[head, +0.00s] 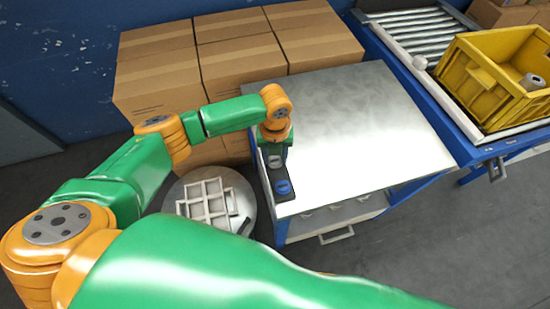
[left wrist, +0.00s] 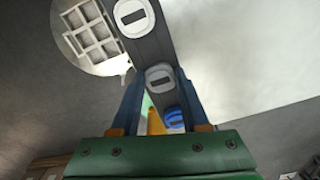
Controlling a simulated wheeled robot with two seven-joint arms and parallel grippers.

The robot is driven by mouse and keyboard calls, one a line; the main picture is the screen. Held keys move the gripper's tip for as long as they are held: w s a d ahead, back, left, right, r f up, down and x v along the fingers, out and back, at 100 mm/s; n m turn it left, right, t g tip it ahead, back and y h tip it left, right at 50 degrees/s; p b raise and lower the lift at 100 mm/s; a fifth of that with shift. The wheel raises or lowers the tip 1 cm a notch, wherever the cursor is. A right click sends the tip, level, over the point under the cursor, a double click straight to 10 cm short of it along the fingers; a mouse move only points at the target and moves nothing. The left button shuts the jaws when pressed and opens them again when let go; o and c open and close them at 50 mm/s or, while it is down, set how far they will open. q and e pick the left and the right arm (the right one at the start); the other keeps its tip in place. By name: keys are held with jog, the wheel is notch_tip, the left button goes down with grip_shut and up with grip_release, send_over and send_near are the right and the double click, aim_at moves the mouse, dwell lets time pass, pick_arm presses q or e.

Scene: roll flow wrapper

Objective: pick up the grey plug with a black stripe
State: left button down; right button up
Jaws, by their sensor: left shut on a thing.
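The grey plug with a black stripe (left wrist: 158,76) is in the left wrist view, between the two fingers of my left gripper (left wrist: 158,84). The gripper is shut on it. A white plug with a dark stripe (left wrist: 130,14) is above it in that view, and a blue plug with a dark stripe (left wrist: 174,116) is below. All three line up along a dark narrow holder. In the head view my left gripper (head: 274,156) points down over the holder (head: 266,178) at the table's left edge, hiding part of it. The blue plug (head: 283,187) shows at the near end. My right gripper is not in view.
The metal-topped table (head: 360,130) is bare right of the holder. A round grey stand (head: 241,218) with a white gridded tray (head: 206,200) is at the left. Cardboard boxes (head: 235,50) stand behind.

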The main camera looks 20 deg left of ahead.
aim_at(275, 159)
pick_arm(q)
notch_tip(275, 159, up, 3)
jog(key=shift+r, duration=0.1)
jog(key=w+d+r+b, duration=0.1)
jog(key=w+d+r, duration=0.1)
jog(key=d+r, duration=0.3)
jog(key=w+d+r, duration=0.2)
jog(key=d+r, duration=0.2)
jog(key=d, duration=0.4)
jog(key=shift+w+r+b, duration=0.25)
jog(key=shift+r+b, duration=0.1)
jog(key=shift+r, duration=0.05)
jog(key=shift+d, duration=0.15)
